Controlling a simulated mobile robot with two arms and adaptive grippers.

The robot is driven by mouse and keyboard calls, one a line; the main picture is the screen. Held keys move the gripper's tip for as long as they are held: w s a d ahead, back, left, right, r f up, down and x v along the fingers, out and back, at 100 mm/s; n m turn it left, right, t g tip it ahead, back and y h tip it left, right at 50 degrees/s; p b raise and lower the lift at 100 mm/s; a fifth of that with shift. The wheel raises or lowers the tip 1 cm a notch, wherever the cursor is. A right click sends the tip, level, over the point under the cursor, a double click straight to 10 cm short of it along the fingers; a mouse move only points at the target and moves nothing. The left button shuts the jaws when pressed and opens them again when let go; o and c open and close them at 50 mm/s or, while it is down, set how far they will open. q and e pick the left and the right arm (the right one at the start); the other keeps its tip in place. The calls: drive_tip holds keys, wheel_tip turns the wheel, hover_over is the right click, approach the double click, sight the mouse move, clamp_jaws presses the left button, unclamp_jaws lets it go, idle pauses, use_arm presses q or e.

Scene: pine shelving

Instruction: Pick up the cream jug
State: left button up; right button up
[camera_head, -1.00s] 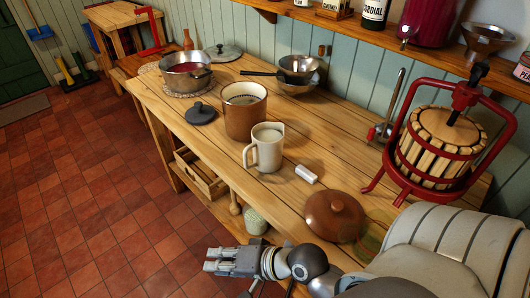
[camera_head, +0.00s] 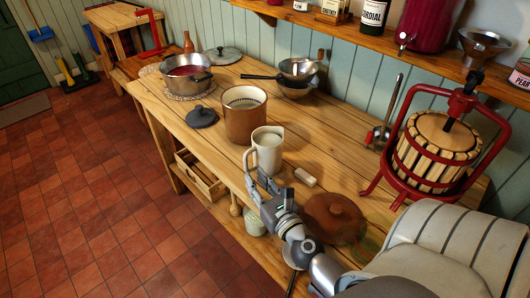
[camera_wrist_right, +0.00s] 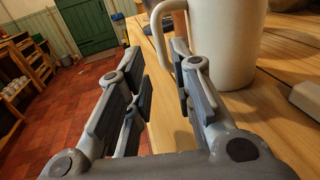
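The cream jug (camera_head: 268,152), a pale upright vessel with a loop handle on its left side, stands on the wooden bench. It holds something pale. My right gripper (camera_head: 260,182) is at the bench's front edge, just before the jug on its handle side. In the right wrist view, the jug (camera_wrist_right: 230,45) stands upper right, its top cut off. The open fingers (camera_wrist_right: 157,55) point towards the handle, which shows between and beyond the tips, partly behind the right finger. I cannot tell whether they touch. My left gripper is not in view.
A brown crock (camera_head: 245,124) stands close behind the jug. A small pale block (camera_head: 305,177) and a brown lid (camera_head: 335,217) lie to its right. A red-framed press (camera_head: 437,150) stands further right. A dark lid (camera_head: 201,117) and a pot (camera_head: 187,78) are further back.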

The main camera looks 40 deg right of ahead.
sight(247, 164)
drive_tip(key=shift+w+d+p, duration=0.15)
drive_tip(key=shift+w+p, duration=0.15)
drive_tip(key=shift+w, duration=0.8)
drive_tip(key=w, duration=0.1)
drive_tip(key=w+p, duration=0.1)
drive_tip(key=w, duration=0.1)
drive_tip(key=w+d+r+p, duration=0.1)
drive_tip(key=shift+w, duration=0.2)
drive_tip(key=shift+w+f, duration=0.1)
drive_tip(key=shift+w, duration=0.25)
clamp_jaws()
